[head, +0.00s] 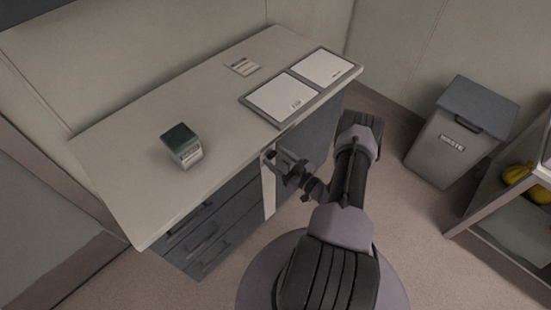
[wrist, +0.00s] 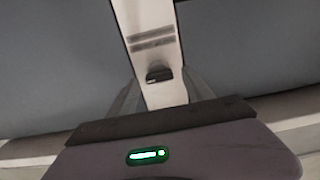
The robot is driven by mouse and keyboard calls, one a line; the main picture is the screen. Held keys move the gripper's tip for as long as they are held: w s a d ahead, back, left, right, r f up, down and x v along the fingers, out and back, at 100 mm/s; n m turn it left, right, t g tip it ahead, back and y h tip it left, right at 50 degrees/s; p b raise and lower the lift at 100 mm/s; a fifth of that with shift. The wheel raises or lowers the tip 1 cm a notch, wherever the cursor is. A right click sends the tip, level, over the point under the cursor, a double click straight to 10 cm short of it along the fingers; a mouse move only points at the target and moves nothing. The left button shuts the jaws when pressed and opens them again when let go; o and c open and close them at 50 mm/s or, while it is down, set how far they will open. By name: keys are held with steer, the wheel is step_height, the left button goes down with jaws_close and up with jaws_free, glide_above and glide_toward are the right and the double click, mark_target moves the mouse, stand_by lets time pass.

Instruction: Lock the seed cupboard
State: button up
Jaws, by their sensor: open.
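A pale upright strip (head: 268,192) stands between the dark grey drawers and a dark grey cupboard front (head: 318,132) under the counter. The strip fills the middle of the wrist view (wrist: 145,22), with a label (wrist: 152,40) too blurred to read. Below the label is a small dark fitting (wrist: 158,74), perhaps a lock or key; its exact form is unclear. My gripper (head: 279,161) is open in front of the strip. In the wrist view my gripper's fingers (wrist: 162,95) flank the strip, with the dark fitting between them; contact cannot be told.
The counter (head: 140,130) carries a green-topped box (head: 181,146), a small card (head: 242,67) and two white panels in a grey frame (head: 272,112). Drawers (head: 210,230) are shut on the left. A waste bin (head: 450,140) and a shelf (head: 500,215) stand right.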

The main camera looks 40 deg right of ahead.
steer(key=shift+w, duration=0.4)
steer(key=shift+a, duration=0.1)
jaws_close()
